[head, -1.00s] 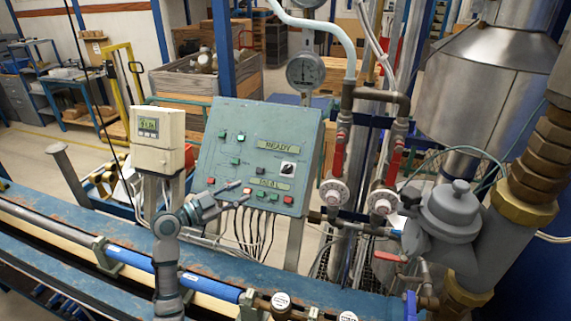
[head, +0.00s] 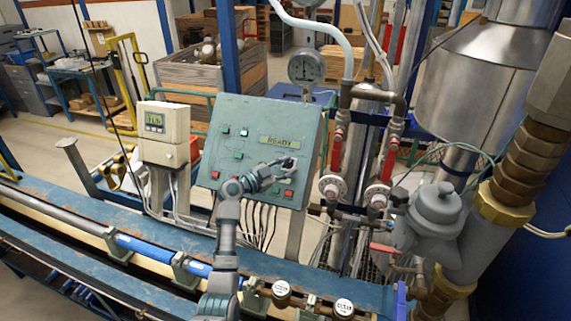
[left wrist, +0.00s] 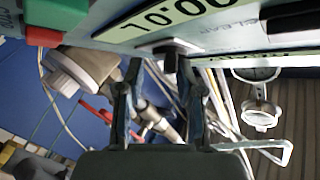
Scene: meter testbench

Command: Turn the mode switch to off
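The mode switch (left wrist: 170,48) is a dark knob on a pale plate on the sloped green control panel (head: 222,172). In the left wrist view it sits between and just ahead of the tips of my left gripper (left wrist: 160,75). The two fingers stand apart, one on each side of the knob; I cannot tell whether they touch it. In the head view my left gripper (head: 280,170) is in front of the panel's right part and partly covers the switch, so its setting cannot be read. My right gripper is not in view.
A meter box (head: 163,125) stands left of the panel. Pipes with red-handled valves (head: 337,150) and a pressure gauge (head: 306,67) are close on its right. A blue bench with a pipe run (head: 150,248) lies in front. Lit buttons (head: 244,133) are on the panel.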

